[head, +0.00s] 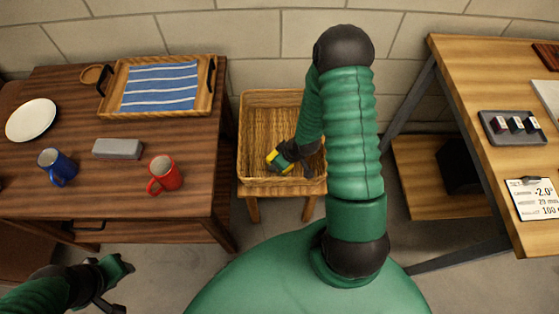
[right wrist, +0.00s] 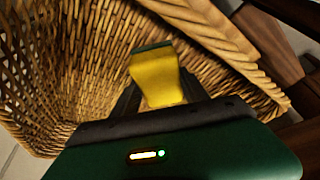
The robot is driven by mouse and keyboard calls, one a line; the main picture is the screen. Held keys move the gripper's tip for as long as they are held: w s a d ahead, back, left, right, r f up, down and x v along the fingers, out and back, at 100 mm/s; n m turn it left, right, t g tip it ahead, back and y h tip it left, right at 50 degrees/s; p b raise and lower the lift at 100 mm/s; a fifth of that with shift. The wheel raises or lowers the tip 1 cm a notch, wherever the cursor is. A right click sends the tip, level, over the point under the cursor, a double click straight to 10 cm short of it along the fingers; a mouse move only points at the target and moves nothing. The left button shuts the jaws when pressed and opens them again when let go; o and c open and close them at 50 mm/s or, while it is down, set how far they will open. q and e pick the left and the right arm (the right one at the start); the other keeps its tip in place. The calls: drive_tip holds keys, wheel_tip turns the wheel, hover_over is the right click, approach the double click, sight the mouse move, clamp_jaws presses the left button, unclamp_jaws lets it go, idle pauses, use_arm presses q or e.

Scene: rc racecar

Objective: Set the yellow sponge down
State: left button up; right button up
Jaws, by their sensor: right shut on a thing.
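The yellow sponge (head: 272,157) is held by my right gripper (head: 279,158) inside a wicker basket (head: 243,128) on a small wooden stand. In the right wrist view the sponge (right wrist: 156,76) is a yellow block with a dark green top edge, between the dark fingers (right wrist: 155,92). The basket wall (right wrist: 75,60) surrounds it in that view. I cannot tell whether the sponge touches the basket floor. My left gripper (head: 118,287) is low at the left, in front of the dark table and away from the basket; its finger opening is unclear.
The dark wooden table (head: 120,210) at left holds a tray (head: 205,90) with a striped cloth, a white plate (head: 31,120), a blue mug (head: 57,167), a grey block (head: 117,149) and a red mug (head: 164,174). A lighter workbench (head: 465,90) stands right.

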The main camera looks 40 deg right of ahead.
drive_tip(key=o, duration=1)
drive_tip(key=shift+d+f, duration=0.25)
drive_tip(key=shift+d, duration=0.1)
drive_tip(key=o, duration=0.3)
drive_tip(key=shift+d+f, duration=0.15)
drive_tip(key=shift+d, duration=0.2)
drive_tip(key=shift+a+r, duration=0.25)
drive_tip(key=shift+a, duration=0.2)
drive_tip(key=shift+r, duration=0.3)
drive_tip(key=p+v, duration=0.2)
drive_tip(key=v, duration=0.1)
drive_tip(key=p+v, duration=0.2)
drive_tip(key=v, duration=0.2)
drive_tip(key=p+v, duration=0.1)
drive_tip(key=v, duration=0.3)
drive_tip(key=shift+d+p, duration=0.25)
drive_tip(key=shift+p, duration=0.15)
use_arm(q)
wheel_tip(320, 180, up, 6)
drive_tip(key=d, duration=0.1)
drive_tip(key=shift+d, duration=0.2)
use_arm(e)
drive_tip(key=shift+m+g, duration=0.5)
drive_tip(key=shift+g, duration=0.4)
drive_tip(key=a+r, duration=0.4)
drive_tip(key=s+a+r, duration=0.1)
drive_tip(key=a+r, duration=0.9)
drive_tip(key=shift+s+a+r, duration=0.1)
drive_tip(key=shift+s+r, duration=0.05)
drive_tip(key=shift+r, duration=0.05)
